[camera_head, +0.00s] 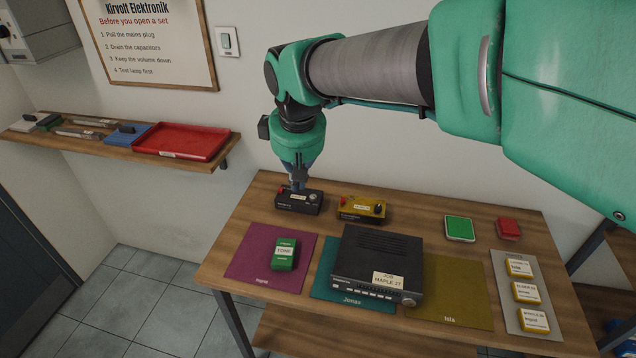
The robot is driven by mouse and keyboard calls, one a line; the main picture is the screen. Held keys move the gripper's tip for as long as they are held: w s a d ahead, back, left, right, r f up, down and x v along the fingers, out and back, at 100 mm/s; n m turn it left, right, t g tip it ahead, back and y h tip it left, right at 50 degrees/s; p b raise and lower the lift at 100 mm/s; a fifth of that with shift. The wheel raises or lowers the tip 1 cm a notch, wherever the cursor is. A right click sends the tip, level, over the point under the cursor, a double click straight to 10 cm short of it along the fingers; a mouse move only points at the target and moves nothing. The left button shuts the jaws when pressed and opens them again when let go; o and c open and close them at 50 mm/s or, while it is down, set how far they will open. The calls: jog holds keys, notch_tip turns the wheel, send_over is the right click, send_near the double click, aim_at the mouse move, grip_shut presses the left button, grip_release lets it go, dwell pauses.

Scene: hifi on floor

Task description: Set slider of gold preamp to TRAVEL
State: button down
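The gold preamp (350,213) is a small gold box at the back middle of the wooden table, with a pale label and a dark knob on top. Its slider and the slider's setting are too small to make out. My gripper (298,185) points down over a black box (299,204) with a red part, just left of the gold preamp. The fingertips are close to or touching the black box's top; I cannot tell which. They are too small to show whether they are open or shut.
A large black hi-fi unit (380,258) labelled MAPLE 27 stands in front of the gold preamp. A green labelled box (284,255) lies on the purple mat (246,262). Green (459,228) and red (508,229) pads lie right. A shelf (200,164) is at left.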

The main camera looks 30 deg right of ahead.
aim_at(343, 200)
jog(key=w+d+f+n+g+p, duration=0.1)
jog(key=w+d+f, duration=0.3)
jog(key=w, duration=0.3)
jog(key=w+d+f+n+g+h+p, duration=0.1)
jog(key=w+d+f+n+p, duration=0.1)
jog(key=w+d+f, duration=0.3)
jog(key=w+d+f+n+g+p, duration=0.1)
jog(key=w+d+f+g, duration=0.2)
jog(key=w, duration=0.5)
jog(key=w+d+f+n, duration=0.1)
jog(key=w+d+f, duration=0.1)
jog(key=d+f, duration=0.2)
jog(key=w+d+f+p, duration=0.1)
jog(key=w+d+f, duration=0.2)
jog(key=f, duration=0.3)
jog(key=shift+d+n, duration=0.4)
jog(key=shift+s+f, duration=0.1)
jog(key=shift+f, duration=0.1)
jog(key=x, duration=1)
jog(key=shift+d+f, duration=0.1)
jog(key=shift+s+d, duration=0.85)
jog(key=shift+s, duration=0.05)
jog(key=shift+s+d, duration=0.5)
